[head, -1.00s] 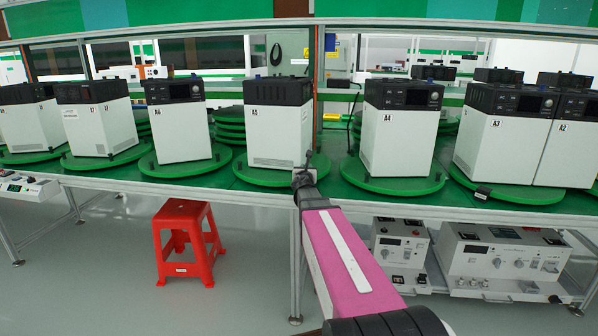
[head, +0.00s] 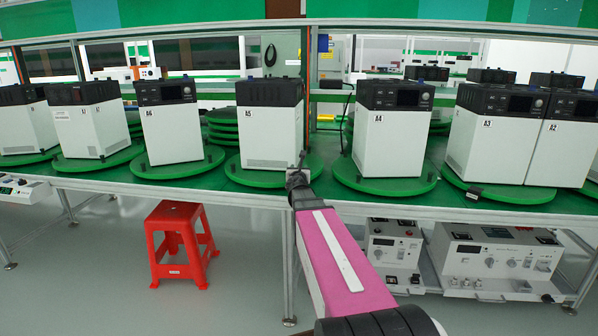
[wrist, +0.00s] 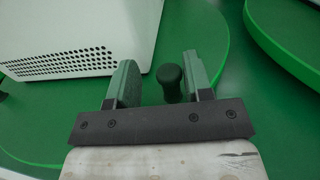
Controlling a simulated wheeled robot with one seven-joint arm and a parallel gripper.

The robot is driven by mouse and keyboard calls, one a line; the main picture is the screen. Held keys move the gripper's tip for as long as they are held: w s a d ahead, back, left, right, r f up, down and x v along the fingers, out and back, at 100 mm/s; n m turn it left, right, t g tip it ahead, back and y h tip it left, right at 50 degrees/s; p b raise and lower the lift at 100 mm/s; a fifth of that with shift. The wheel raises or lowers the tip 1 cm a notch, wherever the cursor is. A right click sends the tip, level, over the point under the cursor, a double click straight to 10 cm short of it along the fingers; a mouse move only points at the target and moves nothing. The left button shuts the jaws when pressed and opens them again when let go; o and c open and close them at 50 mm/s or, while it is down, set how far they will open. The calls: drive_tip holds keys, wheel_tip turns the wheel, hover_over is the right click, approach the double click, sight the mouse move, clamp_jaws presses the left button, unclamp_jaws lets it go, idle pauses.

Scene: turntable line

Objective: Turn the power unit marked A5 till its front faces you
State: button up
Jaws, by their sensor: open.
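The power unit marked A5 (head: 270,136) is a white box with a dark top, upright on a round green turntable (head: 250,178). A broad white face with the A5 label is towards me; I see no screen on it like those on the neighbouring units. Its lower part with vent holes shows in the wrist view (wrist: 75,35). My gripper (head: 301,163) is at the turntable's right front edge. In the wrist view my gripper (wrist: 160,75) is open, with a black upright peg (wrist: 169,80) between its fingers, nearer the right one. The unit is beyond the left finger.
Unit A6 (head: 175,130) stands left and unit A4 (head: 390,135) right, each on its own turntable. Further units, A3 (head: 490,135) among them, line the green bench. A red stool (head: 180,240) and grey instruments (head: 490,262) are below. A frame post (head: 310,85) rises behind A5.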

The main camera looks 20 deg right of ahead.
drive_tip(key=shift+s, duration=0.1)
drive_tip(key=v, duration=1)
drive_tip(key=shift+s+a, duration=0.15)
drive_tip(key=shift+s, duration=0.15)
